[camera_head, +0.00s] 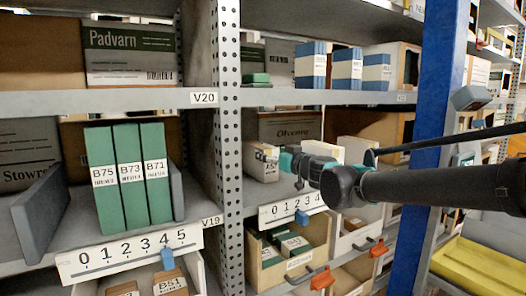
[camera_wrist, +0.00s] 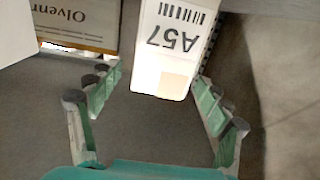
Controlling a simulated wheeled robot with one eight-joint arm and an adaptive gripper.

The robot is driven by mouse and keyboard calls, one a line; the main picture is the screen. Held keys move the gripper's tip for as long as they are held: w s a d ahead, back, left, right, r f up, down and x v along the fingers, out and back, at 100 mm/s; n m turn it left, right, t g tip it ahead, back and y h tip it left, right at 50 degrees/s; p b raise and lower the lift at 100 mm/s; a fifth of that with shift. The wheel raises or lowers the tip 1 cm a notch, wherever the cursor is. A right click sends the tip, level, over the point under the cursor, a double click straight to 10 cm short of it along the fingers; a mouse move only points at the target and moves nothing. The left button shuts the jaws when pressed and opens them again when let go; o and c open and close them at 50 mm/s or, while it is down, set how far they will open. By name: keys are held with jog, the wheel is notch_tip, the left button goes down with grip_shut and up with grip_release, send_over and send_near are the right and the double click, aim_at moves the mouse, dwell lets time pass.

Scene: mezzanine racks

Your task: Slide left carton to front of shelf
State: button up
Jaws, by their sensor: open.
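The left carton (camera_head: 262,161) is a small white box labelled A57. It stands on the middle shelf of the right bay, close to the perforated post. In the wrist view the same carton (camera_wrist: 176,50) shows its label upside down. My gripper (camera_head: 290,162) reaches in from the right, just right of the carton. In the wrist view my gripper (camera_wrist: 157,82) is open, with one teal-padded finger on each side of the carton's near end. I cannot tell whether either finger touches it. The carton's far end is cut off by the frame.
A brown Olvenn box (camera_wrist: 78,22) stands left in the wrist view. The perforated post (camera_head: 229,140) borders the bay on the left. A scale strip (camera_head: 291,209) with a blue marker (camera_head: 302,217) runs along the shelf front. A blue upright (camera_head: 428,150) stands behind my arm.

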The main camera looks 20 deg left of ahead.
jog(key=shift+x, duration=3)
jog(key=shift+c, duration=0.2)
jog(key=c, duration=1.5)
jog(key=shift+d, duration=0.1)
